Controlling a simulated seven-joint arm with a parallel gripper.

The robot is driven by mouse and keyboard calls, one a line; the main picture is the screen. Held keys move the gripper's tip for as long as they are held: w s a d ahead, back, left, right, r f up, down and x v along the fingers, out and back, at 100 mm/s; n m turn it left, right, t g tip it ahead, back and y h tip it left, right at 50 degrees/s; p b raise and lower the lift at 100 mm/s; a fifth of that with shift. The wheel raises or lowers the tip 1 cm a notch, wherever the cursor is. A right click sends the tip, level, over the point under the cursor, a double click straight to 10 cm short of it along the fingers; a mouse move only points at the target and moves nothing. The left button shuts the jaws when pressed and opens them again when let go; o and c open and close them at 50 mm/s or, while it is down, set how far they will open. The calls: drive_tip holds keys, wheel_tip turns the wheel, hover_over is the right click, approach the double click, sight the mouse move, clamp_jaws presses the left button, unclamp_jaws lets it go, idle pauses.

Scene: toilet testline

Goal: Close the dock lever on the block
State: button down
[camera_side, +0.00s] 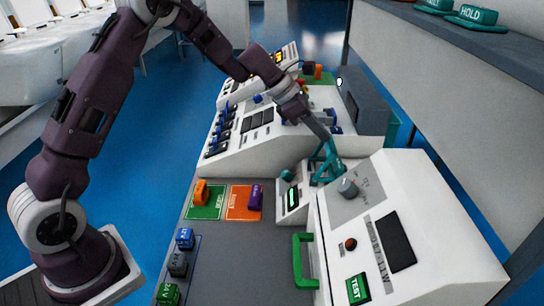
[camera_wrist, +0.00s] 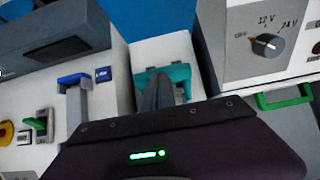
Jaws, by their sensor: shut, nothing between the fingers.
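The teal dock lever (camera_side: 327,162) stands raised on the small white dock (camera_side: 282,212), which has a lit green display. In the wrist view the teal lever (camera_wrist: 178,74) shows just beyond my fingertips, partly covered by them. My gripper (camera_side: 325,136) points down at the top of the lever and is shut with nothing between its fingers. The fingers (camera_wrist: 158,92) appear at or touching the lever; contact is not clear. I cannot make out a block inside the dock, as the lever and my gripper cover that area.
A white console with a grey knob (camera_side: 348,187) and a green handle (camera_side: 297,262) stands right of the dock. An orange block (camera_side: 201,191) sits on a green pad and a purple block (camera_side: 255,197) on an orange pad. Several blocks lie in a front tray. A grey box (camera_side: 366,100) stands behind.

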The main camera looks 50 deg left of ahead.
drive_tip(key=shift+w+d, duration=0.25)
idle(0.4)
drive_tip(key=w+r+v, duration=0.1)
drive_tip(key=v, duration=1.2)
drive_tip(key=shift+d, duration=0.35)
